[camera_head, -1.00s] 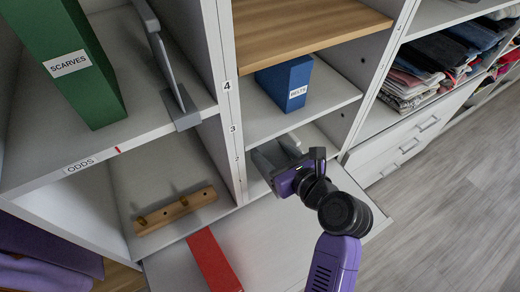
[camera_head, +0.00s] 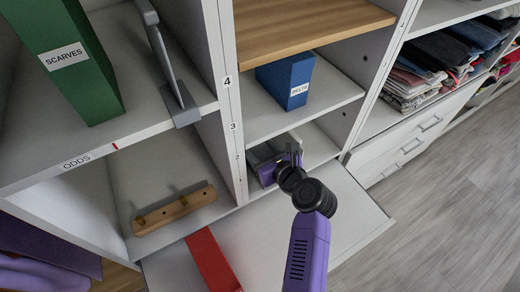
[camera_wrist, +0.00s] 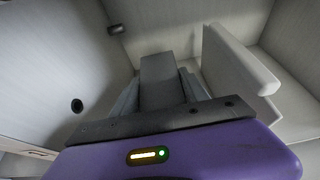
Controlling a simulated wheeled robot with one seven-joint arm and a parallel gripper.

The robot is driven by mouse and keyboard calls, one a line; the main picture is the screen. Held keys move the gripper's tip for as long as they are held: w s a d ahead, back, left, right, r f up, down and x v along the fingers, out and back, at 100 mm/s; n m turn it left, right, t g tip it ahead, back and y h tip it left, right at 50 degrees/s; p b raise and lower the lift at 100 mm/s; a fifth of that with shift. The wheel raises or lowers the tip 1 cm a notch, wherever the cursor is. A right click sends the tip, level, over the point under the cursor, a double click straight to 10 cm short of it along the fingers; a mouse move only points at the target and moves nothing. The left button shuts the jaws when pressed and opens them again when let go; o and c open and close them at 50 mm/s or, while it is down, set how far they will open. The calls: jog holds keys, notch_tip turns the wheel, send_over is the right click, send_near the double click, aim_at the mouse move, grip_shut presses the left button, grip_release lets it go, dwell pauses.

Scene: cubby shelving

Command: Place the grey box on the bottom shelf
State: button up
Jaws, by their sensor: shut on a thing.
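The grey box (camera_head: 261,154) is inside the low compartment of the middle shelf column, under the blue box's shelf. My gripper (camera_head: 272,162) reaches into that compartment and is shut on the box; my wrist hides part of it. In the wrist view, the grey box (camera_wrist: 163,78) stands out between the fingers of my gripper (camera_wrist: 163,105), with the compartment's walls around it. I cannot tell whether its underside touches the shelf (camera_head: 318,150).
A pale upright panel-like thing (camera_wrist: 236,60) stands close to the right of the box in the wrist view. A blue box (camera_head: 288,80) sits on the shelf above. A wooden peg rack (camera_head: 175,209) and a red box (camera_head: 212,262) lie to the left. A pale board (camera_head: 345,212) juts out below.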

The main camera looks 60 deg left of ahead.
jog(key=o, duration=1.6)
jog(key=shift+d+r, duration=0.1)
jog(key=shift+d, duration=0.1)
jog(key=w+p+v, duration=0.1)
jog(key=v, duration=1)
jog(key=shift+s+d, duration=0.35)
jog(key=shift+s, duration=0.15)
jog(key=shift+r, duration=0.1)
